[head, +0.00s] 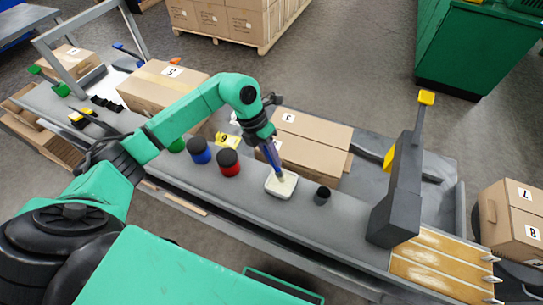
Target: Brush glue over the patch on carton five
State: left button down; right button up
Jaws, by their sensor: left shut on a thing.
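My left gripper (270,146) is shut on a brush (274,162) with a dark blue-purple handle. The brush points down, its lower end at the white tray (280,193) with pale contents, likely the glue. I cannot tell if the bristles touch the contents. A brown carton (150,91) with a white label that seems to read 5 lies at the upper left on the grey bench, left of my gripper. No patch can be made out on it. My right gripper is not in view.
Another carton (314,130) lies behind the tray. Red (229,163) and blue (199,151) capped jars stand left of the tray, a small dark cup (322,196) right of it. A dark upright post (398,196) stands further right on the bench.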

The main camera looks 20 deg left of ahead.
pick_arm(q)
notch_tip(320, 180, up, 6)
jog(key=p, duration=0.3)
jog(key=shift+f, duration=0.25)
jog(key=shift+f, duration=0.1)
dwell(0.3)
